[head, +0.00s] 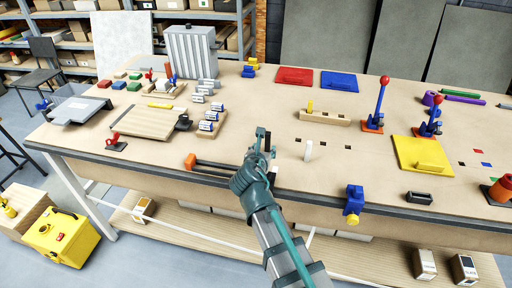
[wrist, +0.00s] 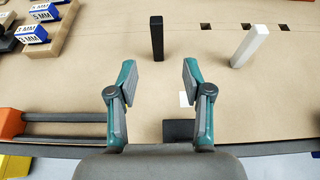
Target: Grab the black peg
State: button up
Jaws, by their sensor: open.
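The black peg (wrist: 157,38) stands upright in the wrist view, just beyond the gap between my fingertips and roughly in line with its middle. My gripper (wrist: 159,76) is open and empty, its two teal fingers apart on either side of that line, not touching the peg. In the head view my gripper (head: 263,150) is over the front part of the table. There it largely covers the spot of the black peg, which I cannot make out clearly.
A white peg (wrist: 249,46) stands upright to the right of the black one; it also shows in the head view (head: 308,150). Square holes (wrist: 247,27) lie behind. An orange-ended clamp (wrist: 12,124) lies left. A wooden block with labelled blue-and-white pieces (head: 208,126) is farther left.

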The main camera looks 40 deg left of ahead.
aim_at(267, 140)
jog(key=p+x, duration=0.1)
jog(key=x, duration=0.4)
jog(key=shift+w, duration=0.15)
jog(key=p+x, duration=0.1)
jog(key=x, duration=0.1)
jog(key=p+x, duration=0.1)
jog(key=x, duration=0.1)
jog(key=shift+a+f, duration=0.1)
jog(key=shift+a, duration=0.2)
jog(key=shift+w+a+f, duration=0.2)
jog(key=shift+w+f, duration=0.1)
grip_shut()
